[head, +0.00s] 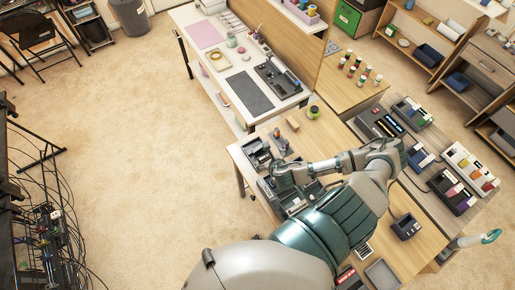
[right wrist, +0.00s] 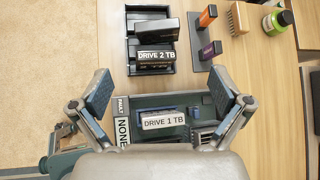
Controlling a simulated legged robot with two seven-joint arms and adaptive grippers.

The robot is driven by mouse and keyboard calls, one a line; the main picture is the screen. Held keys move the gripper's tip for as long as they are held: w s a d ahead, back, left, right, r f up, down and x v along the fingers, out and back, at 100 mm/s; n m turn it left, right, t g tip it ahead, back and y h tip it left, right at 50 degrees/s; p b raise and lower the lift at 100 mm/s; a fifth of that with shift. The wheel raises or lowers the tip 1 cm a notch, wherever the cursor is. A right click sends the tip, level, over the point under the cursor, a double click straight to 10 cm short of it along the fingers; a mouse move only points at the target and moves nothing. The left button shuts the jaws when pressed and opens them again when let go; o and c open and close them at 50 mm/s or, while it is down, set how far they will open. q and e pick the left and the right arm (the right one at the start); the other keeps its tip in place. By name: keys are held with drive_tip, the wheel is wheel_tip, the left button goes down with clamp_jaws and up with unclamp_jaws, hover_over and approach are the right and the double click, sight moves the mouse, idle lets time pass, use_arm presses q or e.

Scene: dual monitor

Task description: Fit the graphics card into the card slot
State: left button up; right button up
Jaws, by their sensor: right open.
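My right gripper (head: 284,176) reaches over the front left part of the wooden workbench. In the right wrist view its two fingers (right wrist: 160,82) are spread wide with nothing between them. Below and between them is a dark teal unit (right wrist: 195,103) holding a drive labelled "DRIVE 1 TB" (right wrist: 163,121). A label reading "FAULT NONE" (right wrist: 122,122) is at its left side. I cannot make out a graphics card or a card slot for certain in either view. My arm hides part of the bench in the head view.
A black tray (right wrist: 131,68) with a "DRIVE 2 TB" box (right wrist: 157,55) lies beyond the gripper. An orange-topped stick (right wrist: 207,16), a purple-topped stick (right wrist: 210,50), a brush (right wrist: 238,18) and a green jar (right wrist: 277,21) stand to its right. Several devices line the bench's right side.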

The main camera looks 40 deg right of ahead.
approach(261, 149)
drive_tip(key=shift+n, duration=0.4)
drive_tip(key=x, duration=0.5)
drive_tip(key=shift+w+d, duration=0.4)
drive_tip(key=shift+d, duration=0.1)
drive_tip(key=shift+w+f, duration=0.15)
drive_tip(key=shift+w, duration=0.05)
drive_tip(key=shift+w+f, duration=0.15)
drive_tip(key=x, duration=0.2)
drive_tip(key=a+x, duration=0.1)
drive_tip(key=x, duration=0.1)
drive_tip(key=shift+w+d+f, duration=0.1)
drive_tip(key=shift+w+f, duration=0.1)
drive_tip(key=shift+f, duration=0.15)
drive_tip(key=shift+d, duration=0.25)
drive_tip(key=shift+d+f, duration=0.1)
drive_tip(key=shift+c, duration=1.2)
drive_tip(key=shift+d, duration=0.1)
drive_tip(key=c, duration=0.9)
use_arm(q)
drive_tip(key=shift+f, duration=0.15)
use_arm(e)
drive_tip(key=shift+a, duration=0.3)
drive_tip(key=shift+c, duration=0.2)
